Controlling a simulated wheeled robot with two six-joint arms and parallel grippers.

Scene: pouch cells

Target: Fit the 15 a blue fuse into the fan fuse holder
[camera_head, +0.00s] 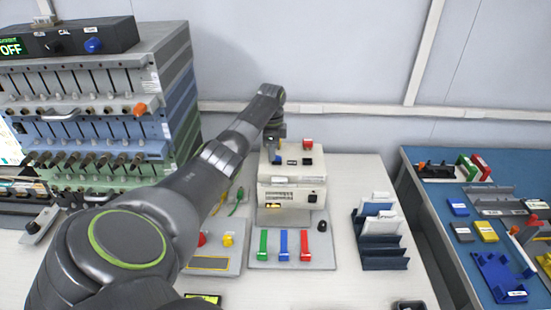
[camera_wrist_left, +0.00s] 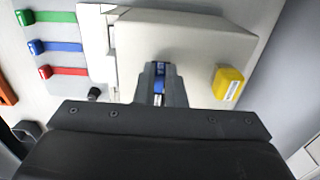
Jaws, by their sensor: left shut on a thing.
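My left gripper (camera_head: 275,148) reaches over the top of a cream-coloured box (camera_head: 290,195) on the white bench. It also shows in the left wrist view (camera_wrist_left: 159,88), pointing at the box's top face. Its fingers are shut on a small blue fuse (camera_wrist_left: 159,86), which shows as a blue spot at the fingertips in the head view (camera_head: 277,160). The rating print on the fuse is too small to read. Whether the fuse touches a holder is hidden by the fingers. I cannot tell which fitting is the fan fuse holder. My right gripper is not in view.
A yellow block (camera_wrist_left: 228,83) and a red block (camera_head: 308,143) stand on the box's top. Green, blue (camera_head: 283,243) and red levers lie in front. A dark rack (camera_head: 382,250) stands to the right, then a blue table (camera_head: 430,195) with loose parts. Stacked instruments (camera_head: 170,90) stand left.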

